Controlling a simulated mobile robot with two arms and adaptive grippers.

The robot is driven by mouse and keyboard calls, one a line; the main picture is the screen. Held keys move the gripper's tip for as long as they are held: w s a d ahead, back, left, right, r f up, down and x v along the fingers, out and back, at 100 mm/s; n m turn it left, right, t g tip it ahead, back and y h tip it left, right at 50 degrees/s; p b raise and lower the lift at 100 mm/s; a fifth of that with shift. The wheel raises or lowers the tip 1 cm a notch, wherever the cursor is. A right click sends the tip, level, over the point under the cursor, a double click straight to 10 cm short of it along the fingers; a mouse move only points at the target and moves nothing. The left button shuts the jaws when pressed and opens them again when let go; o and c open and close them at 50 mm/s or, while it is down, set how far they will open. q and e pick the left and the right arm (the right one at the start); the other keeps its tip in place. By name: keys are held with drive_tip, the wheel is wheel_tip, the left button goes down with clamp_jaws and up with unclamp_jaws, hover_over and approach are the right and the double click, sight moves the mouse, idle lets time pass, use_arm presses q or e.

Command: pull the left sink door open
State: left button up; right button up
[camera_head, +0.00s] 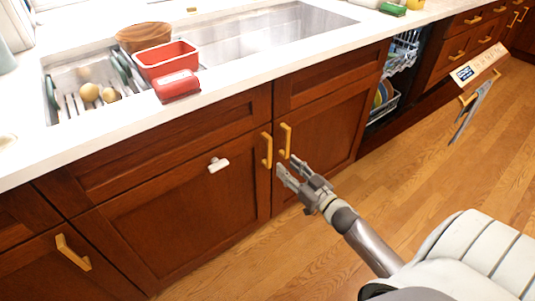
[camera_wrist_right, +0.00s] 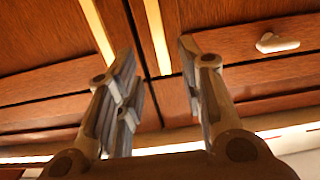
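The left sink door (camera_head: 185,215) is a dark red-brown panel and looks shut, with a vertical gold handle (camera_head: 267,150) near its right edge. The right door's gold handle (camera_head: 286,140) stands close beside it. My right gripper (camera_head: 288,167) is open and empty, just below and right of the left door's handle. In the right wrist view the left door's handle (camera_wrist_right: 159,38) appears between the open fingers (camera_wrist_right: 158,62), and the right door's handle (camera_wrist_right: 100,32) lies left of them. I cannot tell whether any finger touches a handle. My left gripper is not in view.
A white hook (camera_head: 218,165) sits on the left door. An open dishwasher (camera_head: 385,95) stands right of the right sink door (camera_head: 325,135). Wooden floor (camera_head: 260,262) is clear before the cabinets.

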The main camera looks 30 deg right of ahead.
sight(270, 152)
drive_tip(key=w, duration=0.2)
drive_tip(key=w+b, duration=0.1)
drive_tip(key=w, duration=0.5)
drive_tip(key=shift+w+a, duration=0.2)
drive_tip(key=shift+a, duration=0.1)
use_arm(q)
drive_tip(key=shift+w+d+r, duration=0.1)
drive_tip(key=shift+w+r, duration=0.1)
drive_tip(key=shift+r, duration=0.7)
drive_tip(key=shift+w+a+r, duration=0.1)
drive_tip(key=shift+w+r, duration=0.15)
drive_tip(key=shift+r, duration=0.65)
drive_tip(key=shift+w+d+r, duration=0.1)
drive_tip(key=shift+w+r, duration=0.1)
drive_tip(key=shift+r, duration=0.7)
use_arm(e)
drive_tip(key=shift+w, duration=0.85)
drive_tip(key=shift+a, duration=0.1)
clamp_jaws()
